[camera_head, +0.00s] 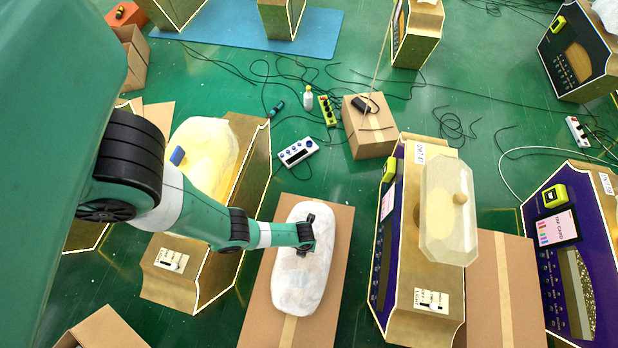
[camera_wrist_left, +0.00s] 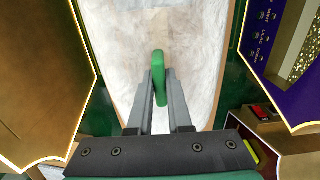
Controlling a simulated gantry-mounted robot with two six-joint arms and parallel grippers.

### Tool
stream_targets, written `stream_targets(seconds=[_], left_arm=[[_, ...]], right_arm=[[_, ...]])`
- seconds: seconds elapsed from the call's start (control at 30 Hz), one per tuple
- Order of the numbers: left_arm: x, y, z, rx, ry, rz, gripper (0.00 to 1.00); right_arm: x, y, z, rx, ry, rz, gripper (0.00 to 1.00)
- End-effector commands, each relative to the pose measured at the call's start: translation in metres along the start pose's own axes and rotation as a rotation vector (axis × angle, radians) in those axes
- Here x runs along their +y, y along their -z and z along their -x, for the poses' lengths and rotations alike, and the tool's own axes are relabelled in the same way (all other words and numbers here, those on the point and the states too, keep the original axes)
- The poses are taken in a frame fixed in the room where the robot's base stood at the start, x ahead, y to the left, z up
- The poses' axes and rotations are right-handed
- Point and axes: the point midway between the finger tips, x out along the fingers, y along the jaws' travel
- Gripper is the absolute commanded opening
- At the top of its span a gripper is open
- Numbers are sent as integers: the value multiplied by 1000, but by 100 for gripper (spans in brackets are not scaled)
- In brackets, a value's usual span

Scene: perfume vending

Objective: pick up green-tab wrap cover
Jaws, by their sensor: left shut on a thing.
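The green-tab wrap cover (camera_head: 298,285) is a white, cloudy, rounded shell over the brown cardboard (camera_head: 335,225) in the lower middle of the head view. In the left wrist view the wrap cover (camera_wrist_left: 190,40) fills the upper middle, and its green tab (camera_wrist_left: 158,75) stands between my fingers. My left gripper (camera_head: 305,248) reaches down onto the cover's upper part. In the wrist view my left gripper (camera_wrist_left: 159,95) is shut on the green tab. In the head view the tab is hidden by the gripper. My right gripper is not in view.
A gold machine (camera_head: 172,270) with a yellowish blue-tab cover (camera_head: 210,145) stands left. A purple and gold machine (camera_head: 405,240) with a clear faceted cover (camera_head: 450,225) stands close on the right. Behind lie cables, a control box (camera_head: 298,152) and a cardboard box (camera_head: 370,130) on green floor.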

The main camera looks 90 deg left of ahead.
Motion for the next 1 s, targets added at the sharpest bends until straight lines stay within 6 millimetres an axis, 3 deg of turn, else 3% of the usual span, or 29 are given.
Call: stream_targets(seconds=[0.67,0.9,1.0], left_arm=[[0,0,4,0,0,0,0],[0,0,39,-1,2,0,0],[4,17,63,0,0,-9,0]], right_arm=[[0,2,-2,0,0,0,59],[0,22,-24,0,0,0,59],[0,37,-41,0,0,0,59]])
